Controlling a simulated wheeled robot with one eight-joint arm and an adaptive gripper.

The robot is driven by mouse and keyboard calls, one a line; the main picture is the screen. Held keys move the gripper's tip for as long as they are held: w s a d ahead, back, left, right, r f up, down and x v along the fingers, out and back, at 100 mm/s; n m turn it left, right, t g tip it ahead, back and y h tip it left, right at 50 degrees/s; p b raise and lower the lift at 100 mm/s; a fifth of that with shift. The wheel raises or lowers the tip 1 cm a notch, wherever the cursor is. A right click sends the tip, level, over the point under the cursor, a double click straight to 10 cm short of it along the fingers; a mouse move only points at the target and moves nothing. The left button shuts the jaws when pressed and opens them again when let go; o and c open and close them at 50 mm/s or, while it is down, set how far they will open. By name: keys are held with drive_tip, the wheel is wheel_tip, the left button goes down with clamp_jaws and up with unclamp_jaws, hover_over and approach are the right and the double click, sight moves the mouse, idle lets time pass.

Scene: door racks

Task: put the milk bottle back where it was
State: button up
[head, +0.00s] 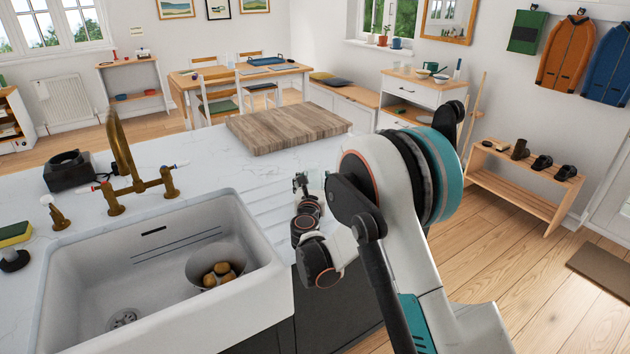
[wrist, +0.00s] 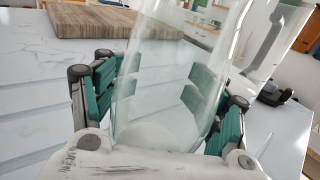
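A clear glass bottle, which I take as the milk bottle (wrist: 165,70), fills the middle of the wrist view and leans toward the upper right there. A whitish patch shows low in it. The teal-padded fingers of my gripper (wrist: 160,105) lie along both sides of the glass and appear shut on it. In the head view my gripper (head: 301,183) is over the right end of the white counter (head: 210,165), right of the sink. The bottle is hard to make out there, and I cannot tell whether its base touches the counter.
A wooden board (head: 288,128) lies on the counter beyond my gripper. The white sink (head: 165,275) at left holds a pot (head: 216,262) with brownish round items. A brass tap (head: 125,165) rises behind it. The counter between sink and board is mostly clear.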

drive_tip(key=shift+s+r, duration=0.1)
drive_tip(key=shift+r, duration=0.1)
drive_tip(key=s, duration=0.4)
drive_tip(key=s+p, duration=0.1)
drive_tip(key=s, duration=0.3)
drive_tip(key=s+p, duration=0.1)
drive_tip(key=s, duration=0.3)
drive_tip(key=shift+a, duration=0.4)
drive_tip(key=shift+w, duration=0.1)
